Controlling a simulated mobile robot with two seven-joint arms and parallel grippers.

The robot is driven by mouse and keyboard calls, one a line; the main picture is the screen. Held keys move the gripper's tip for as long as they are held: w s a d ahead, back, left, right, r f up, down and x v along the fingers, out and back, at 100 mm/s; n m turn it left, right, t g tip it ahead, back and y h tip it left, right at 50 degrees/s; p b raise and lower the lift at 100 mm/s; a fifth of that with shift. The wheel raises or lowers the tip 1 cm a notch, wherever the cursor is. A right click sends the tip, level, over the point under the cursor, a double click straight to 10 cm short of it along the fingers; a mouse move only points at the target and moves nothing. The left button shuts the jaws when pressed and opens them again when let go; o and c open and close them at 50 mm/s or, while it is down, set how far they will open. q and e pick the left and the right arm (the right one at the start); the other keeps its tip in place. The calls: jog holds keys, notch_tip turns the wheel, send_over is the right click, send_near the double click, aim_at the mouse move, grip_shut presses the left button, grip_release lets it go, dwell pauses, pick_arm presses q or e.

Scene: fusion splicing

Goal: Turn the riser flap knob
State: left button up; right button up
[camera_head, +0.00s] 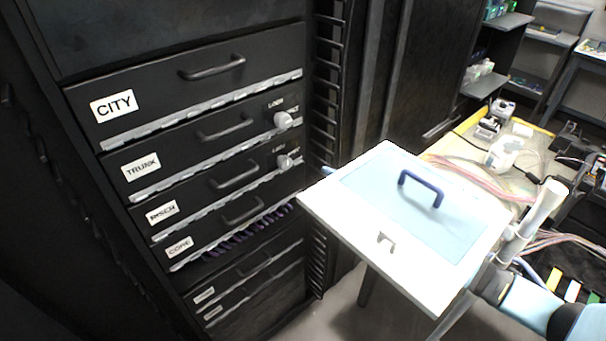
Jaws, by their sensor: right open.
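The RISER flap (200,196) is the third labelled black panel down in the rack, with a black bar handle. The riser knob (284,162), pale and round, sits near its right end, below a similar knob (283,120) on the TRUNK flap (190,141). Small print stands beside both knobs; I cannot read the riser knob's setting. My right gripper (512,243) is at the right, beyond the white panel and well away from the knob; its fingertips are hard to make out, and nothing is seen held. My left gripper is not in view.
A white panel (325,208) with a light-blue top and dark blue handle (421,188) stands between the rack and my right arm. The CITY flap (160,96) is above, the CORE flap (215,238) below. A cluttered bench (465,145) is behind right.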

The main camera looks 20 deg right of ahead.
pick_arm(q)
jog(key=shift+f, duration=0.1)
pick_arm(e)
jog(key=v, duration=0.4)
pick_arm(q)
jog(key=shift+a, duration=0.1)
pick_arm(e)
jog(key=s+a+f+m+g+h, duration=0.3)
jog(key=s+a+f+m+h, duration=0.2)
jog(key=s+f+m, duration=0.55)
jog(key=s+a+f+m+g+h, duration=0.2)
jog(key=s+a+f+m+h, duration=0.4)
jog(key=s, duration=0.8)
pick_arm(q)
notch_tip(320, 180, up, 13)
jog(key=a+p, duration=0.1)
jog(key=p, duration=1.3)
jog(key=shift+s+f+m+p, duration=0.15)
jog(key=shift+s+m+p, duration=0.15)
jog(key=shift+p, duration=0.05)
pick_arm(e)
notch_tip(320, 180, up, 11)
jog(key=d+y, duration=0.1)
jog(key=d, duration=0.1)
jog(key=shift+d, duration=0.25)
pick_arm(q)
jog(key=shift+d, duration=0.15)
